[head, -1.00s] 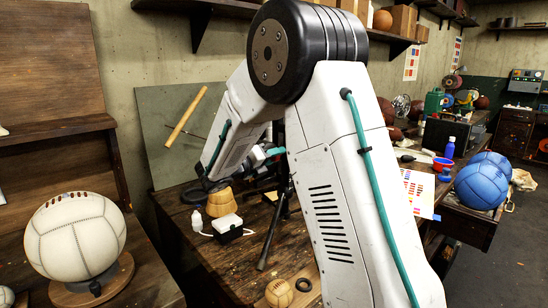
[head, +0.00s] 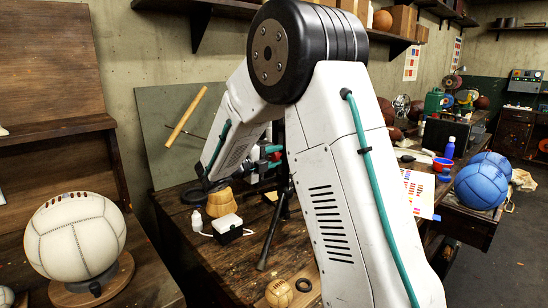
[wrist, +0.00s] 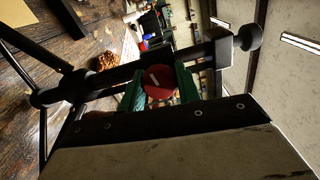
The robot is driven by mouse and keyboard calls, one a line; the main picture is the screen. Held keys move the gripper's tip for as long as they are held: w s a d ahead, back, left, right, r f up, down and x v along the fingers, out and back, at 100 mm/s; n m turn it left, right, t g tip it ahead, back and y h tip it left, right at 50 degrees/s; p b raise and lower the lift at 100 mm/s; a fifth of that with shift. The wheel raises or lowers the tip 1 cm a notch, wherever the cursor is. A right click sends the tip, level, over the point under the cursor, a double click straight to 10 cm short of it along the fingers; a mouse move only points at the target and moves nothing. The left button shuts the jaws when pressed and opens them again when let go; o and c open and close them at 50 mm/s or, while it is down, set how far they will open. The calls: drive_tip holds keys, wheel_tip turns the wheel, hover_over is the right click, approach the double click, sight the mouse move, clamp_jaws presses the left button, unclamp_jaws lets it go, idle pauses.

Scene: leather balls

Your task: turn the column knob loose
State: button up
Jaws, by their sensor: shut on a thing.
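The red column knob (wrist: 159,82), round with a white mark on its face, sits at the middle of the wrist view. It also shows as a small red spot in the head view (head: 274,156). My gripper (wrist: 160,87) has a green finger on each side of the knob and is shut on it. The black column (wrist: 95,82) runs slantwise behind the knob, between a hub at the left and a round end piece (wrist: 248,37) at upper right. In the head view my arm hides much of the stand; a dark leg (head: 269,238) shows on the bench.
A wooden block (head: 221,203), a white bottle (head: 197,221) and a black-and-white box (head: 227,228) stand left of the stand. A small ball (head: 279,293) and a black ring (head: 303,285) lie in front. A cream ball (head: 75,237) sits at far left.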

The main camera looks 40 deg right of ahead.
idle(0.4)
drive_tip(key=o, duration=1)
drive_tip(key=shift+a, duration=0.1)
drive_tip(key=a, duration=0.7)
drive_tip(key=shift+s+a, duration=0.25)
drive_tip(key=shift+a, duration=0.1)
